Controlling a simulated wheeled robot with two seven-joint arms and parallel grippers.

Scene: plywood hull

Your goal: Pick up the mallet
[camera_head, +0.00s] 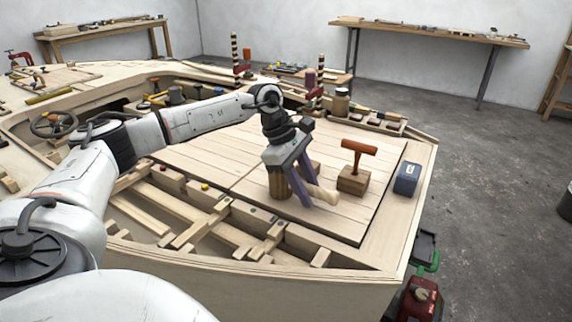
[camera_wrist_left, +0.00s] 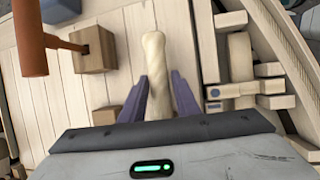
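The mallet has a pale wooden handle (camera_head: 326,196) and a brown upright cylinder of a head (camera_head: 280,183). It lies on the plank panel, its handle pointing right. In the left wrist view the handle (camera_wrist_left: 155,55) runs up between the fingers, and the head is hidden. My left gripper (camera_head: 311,194) points down over the handle. My right gripper is not in view.
An orange T-shaped tool (camera_head: 358,147) stands in a wooden block (camera_head: 352,181) right of the gripper. A dark blue box (camera_head: 407,178) sits near the hull's right edge. Open framing with beams (camera_head: 165,203) lies left of the panel (camera_head: 345,222). Bare planks lie in front of the mallet.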

